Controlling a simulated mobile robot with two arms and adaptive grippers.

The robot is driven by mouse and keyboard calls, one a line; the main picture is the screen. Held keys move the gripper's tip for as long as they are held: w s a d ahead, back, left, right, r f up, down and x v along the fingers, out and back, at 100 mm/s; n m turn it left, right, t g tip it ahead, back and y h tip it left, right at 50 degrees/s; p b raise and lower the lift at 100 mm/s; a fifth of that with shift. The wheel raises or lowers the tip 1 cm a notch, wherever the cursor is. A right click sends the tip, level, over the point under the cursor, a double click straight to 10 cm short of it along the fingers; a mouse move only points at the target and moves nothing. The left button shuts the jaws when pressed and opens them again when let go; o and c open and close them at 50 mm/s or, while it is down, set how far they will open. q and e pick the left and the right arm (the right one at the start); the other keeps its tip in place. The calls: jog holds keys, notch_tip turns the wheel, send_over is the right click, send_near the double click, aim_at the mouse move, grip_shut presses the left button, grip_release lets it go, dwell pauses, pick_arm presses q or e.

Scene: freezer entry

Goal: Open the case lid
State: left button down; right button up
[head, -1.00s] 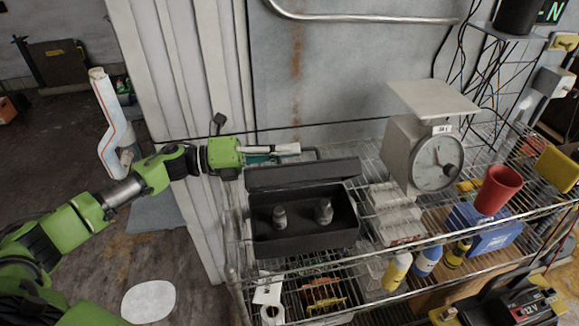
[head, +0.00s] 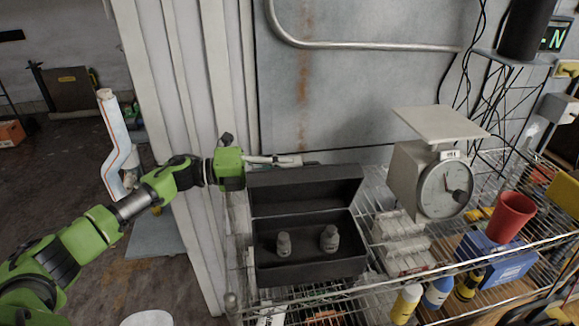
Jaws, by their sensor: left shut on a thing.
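The black case (head: 310,273) sits on the wire shelf in the middle of the head view. Its lid (head: 305,190) stands open at the back, its inner face showing. Two small grey bottle-shaped items, one on the left (head: 284,244) and one on the right (head: 330,239), stand upright inside. My left gripper (head: 288,161) comes in from the left and is shut on the lid at its upper left edge; the exact finger contact is small and partly hidden. My right gripper is not in view.
A dial scale (head: 440,185) stands right of the case, with pale packages (head: 400,240) between them. A red cup (head: 510,217) stands on a blue box (head: 497,258) at the right. A wall and metal rail (head: 370,47) lie behind.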

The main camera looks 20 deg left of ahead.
pick_arm(q)
jog(key=c, duration=2.2)
grip_release()
jog(key=shift+w+d, duration=0.1)
jog(key=shift+d, duration=0.05)
jog(key=v, duration=1.2)
